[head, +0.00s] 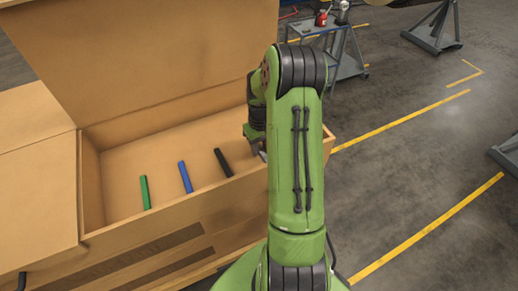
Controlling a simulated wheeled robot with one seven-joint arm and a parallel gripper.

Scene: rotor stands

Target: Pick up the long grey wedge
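No wedge that is plainly grey shows. Three slim bars lie apart on the floor of an open wooden crate (110,225): a green bar (145,192), a blue bar (185,177) and a black or very dark grey bar (223,162). My green arm covers the crate's right end. My gripper (261,153) is mostly hidden behind the arm, over the crate's right end and to the right of the dark bar. A small greyish tip shows there; I cannot tell whether it is a finger or something held.
The crate's raised lid (140,55) stands behind the bars, and its walls surround them. A blue-grey trolley (325,45) with a red can (322,19) stands at the back. Grey stands (436,33) are at the right. The floor between, with yellow lines, is clear.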

